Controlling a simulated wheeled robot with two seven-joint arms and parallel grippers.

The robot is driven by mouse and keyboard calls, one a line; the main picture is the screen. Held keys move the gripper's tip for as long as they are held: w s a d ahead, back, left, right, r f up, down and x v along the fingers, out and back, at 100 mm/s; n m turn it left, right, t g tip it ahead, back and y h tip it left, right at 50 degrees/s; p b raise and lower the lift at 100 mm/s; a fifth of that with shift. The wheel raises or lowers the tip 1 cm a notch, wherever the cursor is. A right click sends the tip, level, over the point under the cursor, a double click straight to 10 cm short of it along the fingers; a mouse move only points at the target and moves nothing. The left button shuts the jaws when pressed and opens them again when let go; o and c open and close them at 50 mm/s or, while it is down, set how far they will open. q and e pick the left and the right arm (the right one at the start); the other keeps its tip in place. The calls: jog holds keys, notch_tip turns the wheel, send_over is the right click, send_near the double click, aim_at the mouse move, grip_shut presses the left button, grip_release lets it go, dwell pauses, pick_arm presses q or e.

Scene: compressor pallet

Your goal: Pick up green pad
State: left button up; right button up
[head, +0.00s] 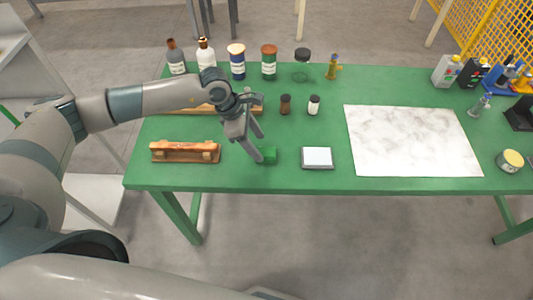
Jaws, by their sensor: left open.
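The green pad (270,156) is a small block on the green table, near its front edge. My left gripper (262,145) is open and reaches down right at the pad. One finger ends at the pad's left side and partly hides it; the other finger stands above it. I cannot tell whether a finger touches the pad. My right gripper is not in view.
A small scale (317,157) sits right of the pad, and a wooden rack (186,152) lies to its left. A marbled white sheet (411,140) covers the table's right part. Bottles and jars (237,62) line the back edge.

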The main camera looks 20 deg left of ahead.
aim_at(265, 151)
pick_arm(q)
jog(key=shift+w+d+f+p, duration=0.1)
jog(key=shift+d+f+p, duration=0.3)
jog(key=shift+p, duration=0.25)
jog(key=p+x, duration=0.1)
jog(key=x, duration=0.2)
jog(key=shift+w, duration=0.1)
jog(key=shift+f+p, duration=0.3)
jog(key=shift+f, duration=0.15)
jog(key=shift+c, duration=0.3)
jog(key=c, duration=1.1)
jog(key=shift+r, duration=0.2)
